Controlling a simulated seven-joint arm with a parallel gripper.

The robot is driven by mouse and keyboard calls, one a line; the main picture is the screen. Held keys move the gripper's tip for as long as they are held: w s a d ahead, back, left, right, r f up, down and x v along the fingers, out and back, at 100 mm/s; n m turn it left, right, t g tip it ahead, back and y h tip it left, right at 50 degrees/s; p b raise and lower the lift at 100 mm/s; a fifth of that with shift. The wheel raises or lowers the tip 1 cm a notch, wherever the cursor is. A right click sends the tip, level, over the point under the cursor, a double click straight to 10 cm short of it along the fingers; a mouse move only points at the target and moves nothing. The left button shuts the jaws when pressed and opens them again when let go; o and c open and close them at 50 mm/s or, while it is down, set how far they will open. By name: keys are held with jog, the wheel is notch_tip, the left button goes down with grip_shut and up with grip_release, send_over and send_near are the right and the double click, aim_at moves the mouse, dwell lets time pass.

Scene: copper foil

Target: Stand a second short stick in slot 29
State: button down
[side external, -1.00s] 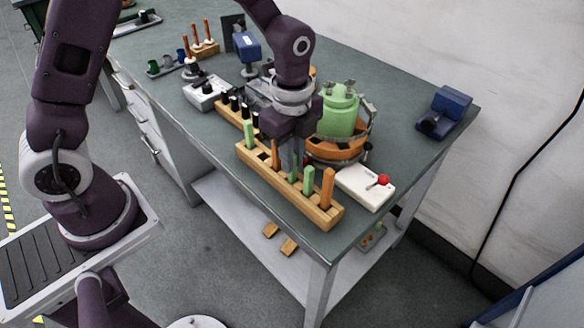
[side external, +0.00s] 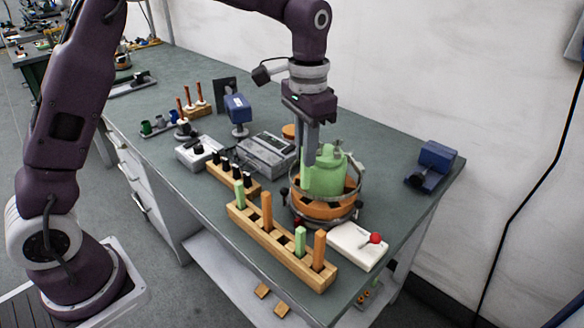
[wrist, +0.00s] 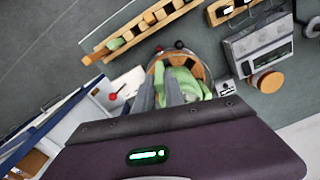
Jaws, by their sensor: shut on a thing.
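My gripper (side external: 308,160) points down at the green body (side external: 324,180) of a round device with an orange ring (side external: 318,207). It is shut on a short green stick, which I can barely tell apart from the green body behind it. In the wrist view the fingers (wrist: 160,92) reach over the device's green body (wrist: 186,84). The wooden rack (side external: 283,252) in front holds a short green stick (side external: 300,240), another green stick (side external: 240,194) and two taller orange sticks (side external: 266,210) (side external: 319,250). I cannot make out slot 29 or whether the held stick touches the device.
A white box with a red knob (side external: 375,238) stands right of the rack. A second wooden rack (side external: 232,178) with black-topped pieces and a grey machine (side external: 267,154) stand to the left. A blue device (side external: 433,162) is at the far right. Bench space before it is clear.

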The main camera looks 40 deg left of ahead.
aim_at(308, 171)
jog(key=shift+w+a+f+n, duration=0.15)
jog(key=shift+w+f+n, duration=0.25)
jog(key=shift+f+n, duration=0.45)
jog(key=shift+w+a+f+n, duration=0.15)
jog(key=shift+w+f+n, duration=0.25)
jog(key=shift+f+n, duration=0.4)
jog(key=shift+f, duration=0.2)
jog(key=shift+f, duration=0.2)
jog(key=shift+f, duration=0.6)
jog(key=shift+f, duration=0.6)
